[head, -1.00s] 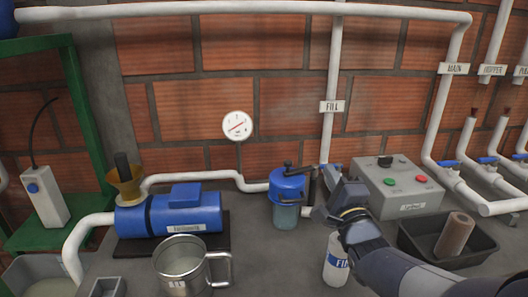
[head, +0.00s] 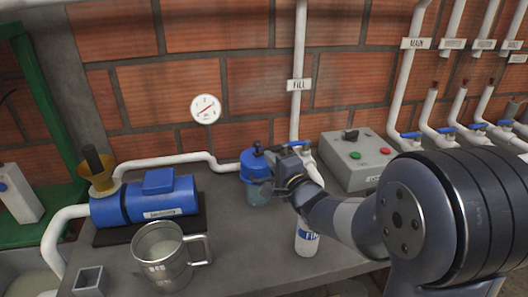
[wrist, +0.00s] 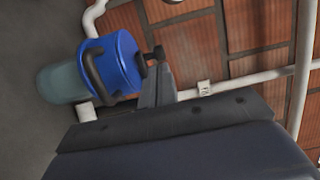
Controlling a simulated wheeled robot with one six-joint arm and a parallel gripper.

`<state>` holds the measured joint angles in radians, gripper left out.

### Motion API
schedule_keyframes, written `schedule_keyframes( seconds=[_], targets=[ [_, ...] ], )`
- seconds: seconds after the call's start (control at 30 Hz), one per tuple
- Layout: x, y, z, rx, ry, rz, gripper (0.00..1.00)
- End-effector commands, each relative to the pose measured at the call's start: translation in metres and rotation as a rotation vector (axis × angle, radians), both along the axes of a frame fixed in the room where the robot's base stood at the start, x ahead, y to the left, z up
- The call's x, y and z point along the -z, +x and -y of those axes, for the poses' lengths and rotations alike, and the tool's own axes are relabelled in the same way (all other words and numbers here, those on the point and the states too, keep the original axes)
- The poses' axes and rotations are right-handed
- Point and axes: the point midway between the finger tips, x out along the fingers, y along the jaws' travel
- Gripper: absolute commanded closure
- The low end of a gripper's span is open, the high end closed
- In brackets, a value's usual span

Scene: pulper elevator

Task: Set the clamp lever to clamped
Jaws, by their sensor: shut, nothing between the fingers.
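The filter canister (head: 258,190) has a clear body and a blue lid (head: 252,166). It stands on the bench below the gauge. The wrist view shows the blue lid (wrist: 118,65) tipped sideways, with a black bent lever (wrist: 96,72) lying against its near side. A small black knob (wrist: 155,54) sticks out of the lid's top. My gripper (head: 276,160) is shut and empty, at the right side of the lid. In the wrist view my gripper (wrist: 158,88) is beside the lid and knob, apart from the lever; contact with the lid cannot be told.
A blue pump (head: 150,200) and steel mug (head: 165,255) stand to the left. A white bottle (head: 306,238) is under my forearm. A grey control box (head: 350,165) stands to the right. White pipes and a gauge (head: 205,108) are behind.

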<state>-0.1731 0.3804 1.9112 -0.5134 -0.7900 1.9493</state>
Motion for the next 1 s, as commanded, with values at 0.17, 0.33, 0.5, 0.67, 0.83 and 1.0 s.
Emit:
schedule_keyframes(
  seconds=[0.17,0.33,0.5,0.67,0.83,1.0],
  targets=[
    [0.000,0.023,-0.014,-0.001,-0.001,0.000,1.00],
    [0.000,0.034,-0.020,0.000,-0.001,0.000,1.00],
    [0.000,0.036,-0.021,0.001,-0.001,0.000,1.00],
    [0.000,0.036,-0.021,0.000,-0.001,0.000,1.00],
    [0.000,0.040,-0.027,-0.001,-0.001,0.001,1.00],
    [0.000,0.053,-0.041,-0.001,-0.001,0.000,1.00]
  ],
)
